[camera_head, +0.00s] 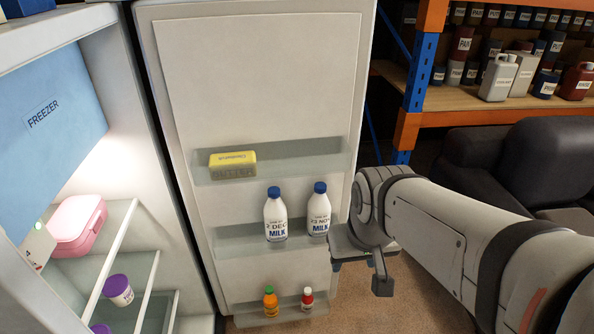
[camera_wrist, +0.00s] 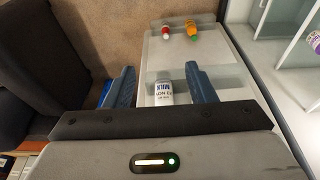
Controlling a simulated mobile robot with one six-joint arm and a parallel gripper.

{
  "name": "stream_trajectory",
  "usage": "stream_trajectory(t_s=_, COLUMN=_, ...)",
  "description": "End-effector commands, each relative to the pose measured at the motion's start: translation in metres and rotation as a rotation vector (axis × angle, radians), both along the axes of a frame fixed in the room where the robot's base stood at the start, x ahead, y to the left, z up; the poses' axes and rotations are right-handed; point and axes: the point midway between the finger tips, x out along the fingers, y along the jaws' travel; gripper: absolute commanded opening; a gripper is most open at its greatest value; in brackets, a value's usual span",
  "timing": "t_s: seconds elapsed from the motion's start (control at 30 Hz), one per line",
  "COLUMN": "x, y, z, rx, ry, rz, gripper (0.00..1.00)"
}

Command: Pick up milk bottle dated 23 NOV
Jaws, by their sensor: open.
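The milk bottle dated 23 NOV (camera_head: 318,210) is white with a dark blue cap. It stands upright on the middle shelf of the open fridge door, right of a like bottle reading 2 DEC (camera_head: 276,215). My gripper (camera_head: 362,264) is open and empty, just right of the 23 NOV bottle. In the wrist view, my blue fingers (camera_wrist: 160,70) are spread.
A yellow butter pack (camera_head: 233,165) sits on the upper door shelf. Orange (camera_head: 271,300) and red (camera_head: 307,299) sauce bottles stand on the lower one. The fridge interior with a pink box (camera_head: 77,222) is at left. A dark armchair (camera_head: 530,165) is at right.

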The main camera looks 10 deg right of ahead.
Motion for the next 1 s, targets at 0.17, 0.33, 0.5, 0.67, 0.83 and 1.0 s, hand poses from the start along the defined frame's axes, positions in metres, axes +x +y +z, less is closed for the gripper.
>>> stream_trajectory(t_s=0.17, x=0.059, y=-0.028, z=-0.031, rx=-0.037, ry=-0.156, rz=-0.008, gripper=0.58)
stream_trajectory(t_s=0.33, x=0.136, y=-0.042, z=-0.062, rx=-0.071, ry=-0.396, rz=0.006, gripper=0.58)
stream_trajectory(t_s=0.5, x=0.201, y=-0.044, z=-0.089, rx=-0.053, ry=-0.640, rz=0.052, gripper=0.58)
stream_trajectory(t_s=0.67, x=0.247, y=-0.044, z=-0.111, rx=-0.023, ry=-0.869, rz=0.097, gripper=0.58)
stream_trajectory(t_s=0.83, x=0.275, y=-0.039, z=-0.129, rx=0.040, ry=-1.091, rz=0.139, gripper=0.58)
stream_trajectory(t_s=1.0, x=0.284, y=-0.034, z=-0.137, rx=0.103, ry=-1.240, rz=0.163, gripper=0.58)
